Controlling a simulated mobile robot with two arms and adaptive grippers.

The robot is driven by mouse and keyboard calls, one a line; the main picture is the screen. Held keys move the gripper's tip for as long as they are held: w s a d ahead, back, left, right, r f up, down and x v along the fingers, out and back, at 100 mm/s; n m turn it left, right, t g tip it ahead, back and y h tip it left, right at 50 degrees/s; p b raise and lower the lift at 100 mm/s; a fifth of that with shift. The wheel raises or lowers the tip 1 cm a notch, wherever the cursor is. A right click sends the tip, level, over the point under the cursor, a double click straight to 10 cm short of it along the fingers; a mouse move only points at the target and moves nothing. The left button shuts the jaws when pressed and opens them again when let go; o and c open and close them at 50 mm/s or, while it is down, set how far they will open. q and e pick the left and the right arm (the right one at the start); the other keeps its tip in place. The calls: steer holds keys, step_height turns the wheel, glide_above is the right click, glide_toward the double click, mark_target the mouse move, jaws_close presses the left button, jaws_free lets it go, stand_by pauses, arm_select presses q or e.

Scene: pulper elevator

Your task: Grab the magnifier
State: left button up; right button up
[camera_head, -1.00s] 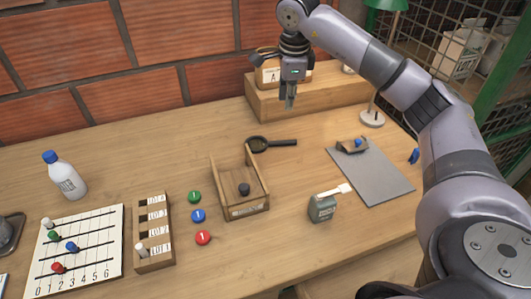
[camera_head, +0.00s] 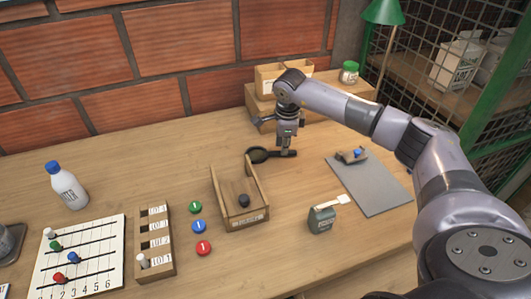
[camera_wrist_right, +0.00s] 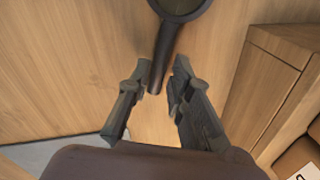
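The magnifier (camera_head: 261,155), with a dark round lens and black handle, lies on the wooden table behind the small wooden tray. My right gripper (camera_head: 285,147) points down over the handle end, close to the table. In the right wrist view, the magnifier (camera_wrist_right: 164,42) extends down from the top edge. Its handle end reaches between the two spread fingers of my right gripper (camera_wrist_right: 161,74). The gripper is open, with a gap visible beside the handle. Whether a finger touches the handle I cannot tell. My left gripper is not in view.
The wooden tray (camera_head: 262,204) with a dark knob stands in front of the magnifier. A wooden riser (camera_head: 256,105) stands behind, close to the gripper.

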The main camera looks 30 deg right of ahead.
steer(key=shift+w+d+f, duration=0.1)
steer(key=shift+w+f, duration=0.05)
steer(key=shift+f, duration=0.45)
steer(key=shift+w+d+f, duration=0.1)
steer(key=shift+f, duration=0.45)
jaws_close()
steer(key=shift+a, duration=0.1)
